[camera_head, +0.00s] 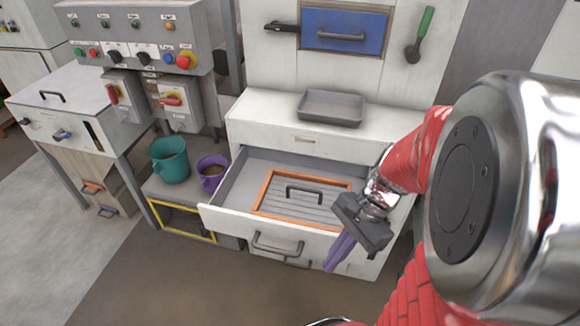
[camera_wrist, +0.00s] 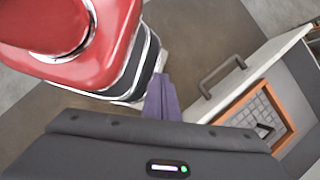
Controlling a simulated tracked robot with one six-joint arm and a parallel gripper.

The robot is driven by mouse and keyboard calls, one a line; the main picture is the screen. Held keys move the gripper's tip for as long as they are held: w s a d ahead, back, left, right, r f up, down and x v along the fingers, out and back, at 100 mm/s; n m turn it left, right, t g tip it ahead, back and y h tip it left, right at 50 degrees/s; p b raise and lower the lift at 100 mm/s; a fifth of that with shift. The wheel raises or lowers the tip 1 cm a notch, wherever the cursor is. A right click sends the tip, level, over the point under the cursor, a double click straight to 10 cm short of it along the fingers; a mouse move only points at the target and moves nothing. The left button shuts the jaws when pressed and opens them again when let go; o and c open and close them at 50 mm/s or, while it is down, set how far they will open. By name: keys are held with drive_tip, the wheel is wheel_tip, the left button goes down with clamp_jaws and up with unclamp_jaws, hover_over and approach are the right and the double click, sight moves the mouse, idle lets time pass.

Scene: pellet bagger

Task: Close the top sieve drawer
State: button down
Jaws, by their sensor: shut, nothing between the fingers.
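The white drawer (camera_head: 225,218) is pulled out of the cabinet, open at the top. An orange-framed sieve (camera_head: 258,207) with a dark handle lies inside; it also shows in the wrist view (camera_wrist: 284,104). The drawer front has a grey bar handle (camera_head: 277,246), seen too in the wrist view (camera_wrist: 222,76). My gripper (camera_head: 338,252) has purple fingers, shut and empty, pointing down by the right end of the drawer front. In the wrist view, the fingers (camera_wrist: 162,98) are on the outer side of the front, apart from the handle. Whether they touch the front cannot be told.
A grey tray (camera_head: 331,108) sits on the cabinet top. A teal bucket (camera_head: 169,160) and purple bucket (camera_head: 212,174) stand left of the drawer, above a yellow-framed opening (camera_head: 186,222). Floor in front (camera_head: 180,285) is clear.

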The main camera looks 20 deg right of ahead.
drive_tip(key=s+d+f+m+t+y, duration=0.2)
drive_tip(key=f+m+t, duration=0.4)
drive_tip(key=m, duration=0.9)
drive_tip(key=s+d+f+m+t+y, duration=0.2)
drive_tip(key=d+f+m+t+y, duration=0.2)
drive_tip(key=m, duration=1)
wheel_tip(320, 180, down, 3)
drive_tip(key=d+t, duration=0.2)
drive_tip(key=t, duration=0.2)
drive_tip(key=shift+d+m+t, duration=0.3)
drive_tip(key=shift+d+m, duration=0.05)
drive_tip(key=shift+m, duration=0.05)
drive_tip(key=w+a, duration=0.4)
drive_tip(key=w, duration=0.7)
